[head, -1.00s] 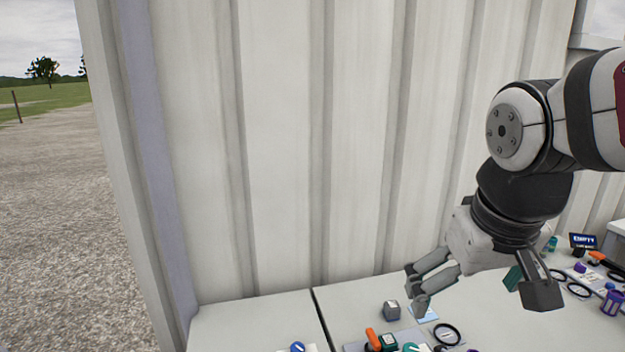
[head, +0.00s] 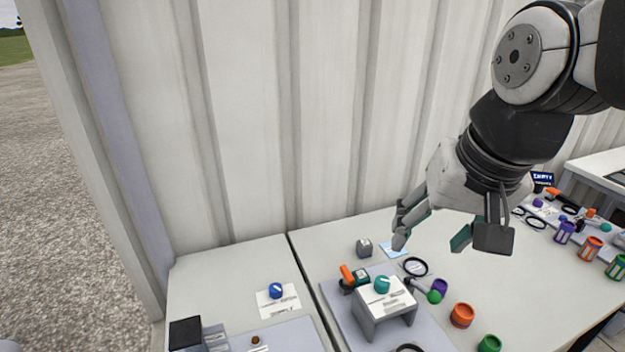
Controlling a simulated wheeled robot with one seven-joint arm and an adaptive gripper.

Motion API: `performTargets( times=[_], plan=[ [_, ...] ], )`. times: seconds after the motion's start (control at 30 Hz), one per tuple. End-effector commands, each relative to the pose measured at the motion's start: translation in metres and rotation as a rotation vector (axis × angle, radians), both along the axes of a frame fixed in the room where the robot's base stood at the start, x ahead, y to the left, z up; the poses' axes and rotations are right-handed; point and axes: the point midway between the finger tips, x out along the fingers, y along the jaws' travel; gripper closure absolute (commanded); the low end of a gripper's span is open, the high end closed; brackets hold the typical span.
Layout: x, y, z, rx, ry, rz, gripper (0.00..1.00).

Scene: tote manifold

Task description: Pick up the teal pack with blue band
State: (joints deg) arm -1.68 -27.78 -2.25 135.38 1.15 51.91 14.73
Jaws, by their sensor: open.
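My gripper (head: 447,238) is open and empty, held above the table (head: 470,270), its fingers spread wide with teal inner pads. I cannot single out a teal pack with a blue band for sure in the head view. The pack may be hidden, out of view or too small to tell. A teal round knob (head: 382,285) sits on a grey stand (head: 390,310) below and left of my gripper. A small dark green block (head: 362,278) with a pale label lies just left of it.
A grey block (head: 364,248), a black ring (head: 415,267), an orange ring-shaped piece (head: 462,315) and a blue knob (head: 276,290) are on the tables. Several canisters stand at the right, including a purple one (head: 564,232). A corrugated wall (head: 330,120) rises behind.

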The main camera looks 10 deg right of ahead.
Motion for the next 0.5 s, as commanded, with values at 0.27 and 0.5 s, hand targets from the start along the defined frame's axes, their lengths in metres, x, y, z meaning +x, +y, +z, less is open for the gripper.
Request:
performTargets(
  times=[0.27,0.5],
  plan=[
    [0.093,0.002,-0.038,0.116,0.14,-0.319,0.43],
    [0.168,0.003,-0.095,0.163,0.241,-0.611,0.43]
  ],
)
